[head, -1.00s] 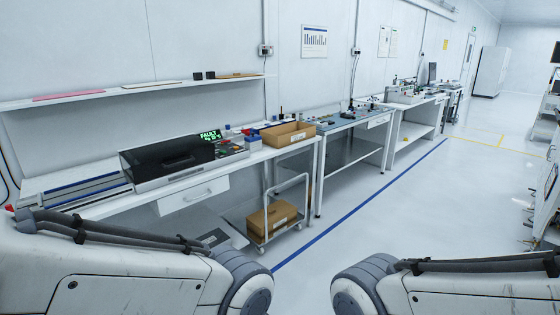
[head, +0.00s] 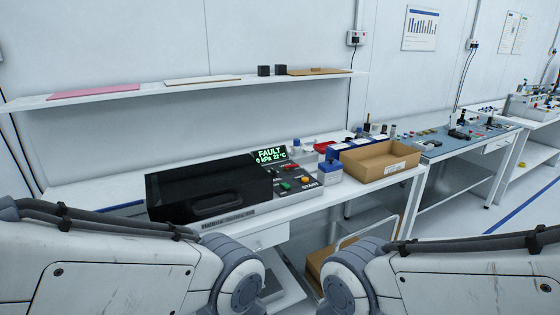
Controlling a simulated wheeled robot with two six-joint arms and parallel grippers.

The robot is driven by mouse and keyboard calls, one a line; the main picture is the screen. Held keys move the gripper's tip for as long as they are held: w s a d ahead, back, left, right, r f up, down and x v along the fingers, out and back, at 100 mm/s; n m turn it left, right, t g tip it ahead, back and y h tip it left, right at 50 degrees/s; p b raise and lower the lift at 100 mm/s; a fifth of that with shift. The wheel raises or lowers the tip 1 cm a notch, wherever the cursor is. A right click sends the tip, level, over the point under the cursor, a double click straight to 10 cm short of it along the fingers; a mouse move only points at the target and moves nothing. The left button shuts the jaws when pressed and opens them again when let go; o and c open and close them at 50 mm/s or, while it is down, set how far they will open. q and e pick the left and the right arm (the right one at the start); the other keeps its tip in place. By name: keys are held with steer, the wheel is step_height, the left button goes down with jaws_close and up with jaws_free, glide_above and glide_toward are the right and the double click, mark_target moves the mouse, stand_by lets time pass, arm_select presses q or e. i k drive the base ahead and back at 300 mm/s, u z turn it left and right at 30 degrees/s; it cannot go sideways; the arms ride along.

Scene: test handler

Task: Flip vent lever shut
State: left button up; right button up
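The test handler (head: 205,190) stands on the white bench, a low black box with a dark lid and a front handle. Its small screen (head: 270,156) reads FAULT, 0 kPa and 22 °C in green. Beside the lid is a grey control panel (head: 293,189) with a red, a green and an orange control and a START label. I cannot make out the vent lever at this size. My two arms reach in from the lower left and lower right, but neither gripper is in view.
An open cardboard box (head: 380,160) sits right of the handler, with blue-and-white containers (head: 330,170) between. A shelf (head: 200,88) runs along the wall above. A blue-topped bench (head: 450,145) stands further right. A cart with a cardboard box (head: 318,262) is below, partly behind my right arm.

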mark_target(286, 167)
steer(key=z, duration=0.5)
steer(key=i, duration=2.1)
steer(key=u, duration=0.35)
